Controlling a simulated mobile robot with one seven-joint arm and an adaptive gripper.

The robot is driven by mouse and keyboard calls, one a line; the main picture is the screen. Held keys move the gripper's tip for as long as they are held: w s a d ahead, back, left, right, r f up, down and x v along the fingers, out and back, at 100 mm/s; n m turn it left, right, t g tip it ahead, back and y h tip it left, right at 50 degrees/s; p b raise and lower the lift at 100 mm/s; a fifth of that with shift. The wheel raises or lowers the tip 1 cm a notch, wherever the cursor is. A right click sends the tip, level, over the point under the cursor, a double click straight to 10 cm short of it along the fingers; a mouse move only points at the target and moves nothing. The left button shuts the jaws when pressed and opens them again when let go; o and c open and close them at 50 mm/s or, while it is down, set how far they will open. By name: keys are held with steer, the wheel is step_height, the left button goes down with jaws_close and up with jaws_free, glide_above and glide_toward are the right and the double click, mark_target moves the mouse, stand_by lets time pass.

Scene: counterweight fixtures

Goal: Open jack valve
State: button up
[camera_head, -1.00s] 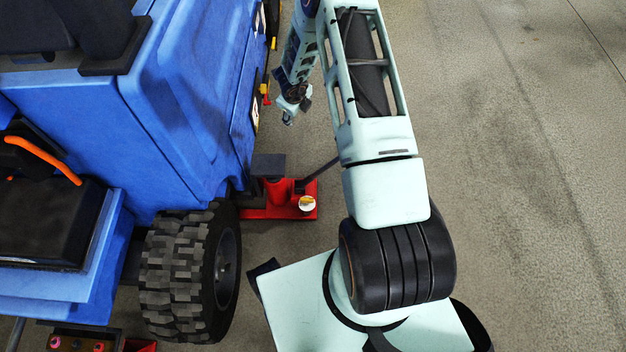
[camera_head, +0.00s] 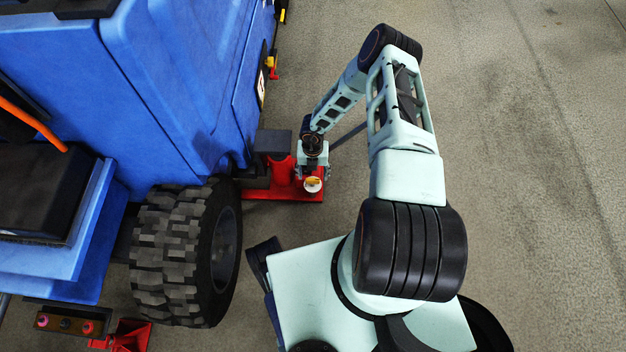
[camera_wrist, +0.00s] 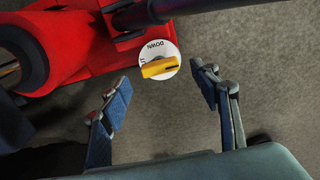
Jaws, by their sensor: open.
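The red jack (camera_head: 283,185) sits on the floor beside the blue vehicle. Its valve is a yellow knob (camera_wrist: 160,67) on a round white dial (camera_wrist: 146,50) marked "DOWN"; other lettering is partly hidden by the knob. In the head view the dial (camera_head: 312,186) is at the jack's near right end. My gripper (camera_wrist: 160,97) is open and empty, its two fingers apart with the knob showing between and just beyond the tips. In the head view the gripper (camera_head: 312,172) is over the jack by the dial.
The blue vehicle (camera_head: 170,80) and its black tyre (camera_head: 185,250) stand left of the jack. A dark jack handle (camera_head: 349,134) runs up right behind my gripper. Another red piece (camera_head: 130,335) lies at lower left. The concrete floor on the right is clear.

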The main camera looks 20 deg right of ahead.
mark_target(313, 179)
steer(key=shift+f+b, duration=0.45)
steer(key=shift+f, duration=1.35)
steer(key=c, duration=1.2)
